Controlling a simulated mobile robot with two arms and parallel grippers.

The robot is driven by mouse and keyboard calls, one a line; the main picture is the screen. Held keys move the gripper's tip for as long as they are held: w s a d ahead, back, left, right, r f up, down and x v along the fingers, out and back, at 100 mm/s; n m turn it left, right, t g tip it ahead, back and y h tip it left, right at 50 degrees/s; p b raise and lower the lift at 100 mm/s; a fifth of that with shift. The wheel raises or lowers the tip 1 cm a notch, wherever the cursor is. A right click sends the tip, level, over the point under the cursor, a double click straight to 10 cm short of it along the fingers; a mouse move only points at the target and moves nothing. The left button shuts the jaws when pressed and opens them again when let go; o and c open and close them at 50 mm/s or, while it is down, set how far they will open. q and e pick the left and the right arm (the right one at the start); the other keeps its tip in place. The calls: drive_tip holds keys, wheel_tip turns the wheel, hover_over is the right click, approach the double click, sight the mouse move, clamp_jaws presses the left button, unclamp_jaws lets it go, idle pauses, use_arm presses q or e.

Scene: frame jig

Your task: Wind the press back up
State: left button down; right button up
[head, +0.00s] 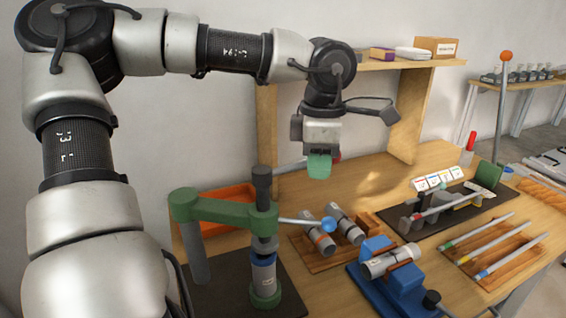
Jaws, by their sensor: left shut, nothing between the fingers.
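The press (225,211) has a green arm on a grey post, with a dark vertical screw (262,184) through its right end. A grey bar with a blue ball (328,225) points right from the screw. Below the screw, a grey cylinder with a blue band (264,273) stands upright in a green cup. Whether the ram touches the cylinder is hard to tell. My left gripper (319,166), with green fingertips, is shut and empty, pointing down above and to the right of the press, beyond the blue ball. A red knob (337,157) shows partly behind it.
An orange tray (222,205) lies behind the press. A wooden board (310,262) with grey cylinders and a blue vise (375,282) holding a cylinder are to the right. A wooden shelf (385,66) stands behind. Bare table lies beyond my left gripper.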

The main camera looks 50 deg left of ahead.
use_arm(q)
drive_tip(key=shift+a, duration=0.15)
drive_tip(key=shift+s+d+b, duration=0.2)
drive_tip(key=shift+d, duration=0.6)
drive_tip(key=shift+s+d+b, duration=0.15)
drive_tip(key=shift+s+d, duration=0.05)
drive_tip(key=shift+d, duration=0.55)
drive_tip(key=shift+s+d+b, duration=0.2)
drive_tip(key=shift+d, duration=0.6)
wheel_tip(320, 180, up, 10)
drive_tip(key=p, duration=0.7)
drive_tip(key=shift+p, duration=0.35)
